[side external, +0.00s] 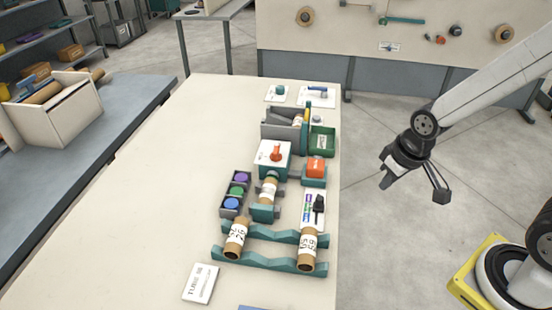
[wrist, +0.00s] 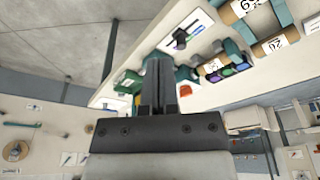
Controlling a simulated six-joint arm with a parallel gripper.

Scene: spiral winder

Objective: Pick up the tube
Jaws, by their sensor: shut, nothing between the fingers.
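Two brown cardboard tubes with white printed labels lie on a teal notched rack (side external: 270,262). The left tube (side external: 236,240) and the right tube (side external: 307,250) lie apart, with their open ends toward the near side. A third tube (side external: 268,190) sits in a teal holder behind them. My gripper (side external: 441,193) is shut and empty, raised beyond the table's right edge, well apart from the tubes. In the wrist view my gripper's fingers (wrist: 160,75) are together, and labelled tubes (wrist: 238,11) show at the top right.
Behind the rack stand a tray of coloured spools (side external: 236,193), a white panel with a red knob (side external: 275,153), an orange block (side external: 316,167) and a green bin (side external: 322,138). A white name card (side external: 200,284) lies front left. The table's left half is clear.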

